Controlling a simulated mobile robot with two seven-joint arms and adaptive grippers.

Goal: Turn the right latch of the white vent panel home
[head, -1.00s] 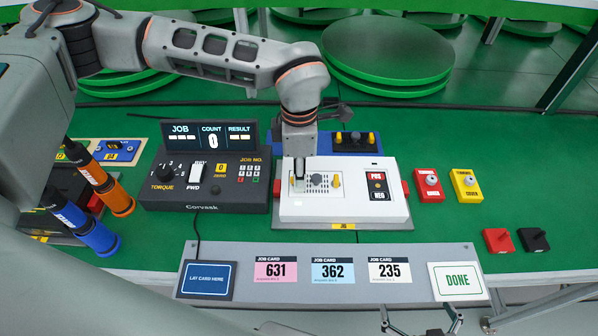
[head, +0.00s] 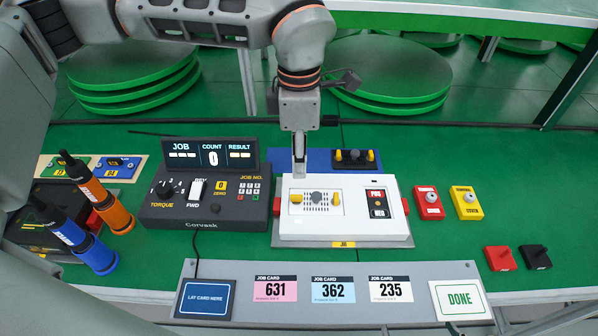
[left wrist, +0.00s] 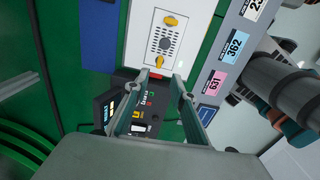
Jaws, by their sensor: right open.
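The white vent panel (head: 382,230) lies on its grey base, with a round dark vent (head: 316,197) between two yellow latches. The right latch (head: 336,199) stands across the line joining the latches; it also shows in the left wrist view (left wrist: 170,20). The left latch (head: 296,197) lies roughly along that line and is the lower one in the left wrist view (left wrist: 160,62). My left gripper (head: 299,172) hangs at the panel's back left, clear of both latches; its fingers are apart and empty in the left wrist view (left wrist: 162,82). My right gripper (head: 422,331) barely shows at the bottom edge.
The dark torque controller (head: 205,212) stands left of the panel. A blue plate (head: 305,157) with a black latch block (head: 354,160) lies behind it. Red (head: 429,205) and yellow (head: 466,204) blocks stand to the right. Job cards lie on the grey front strip (head: 240,275).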

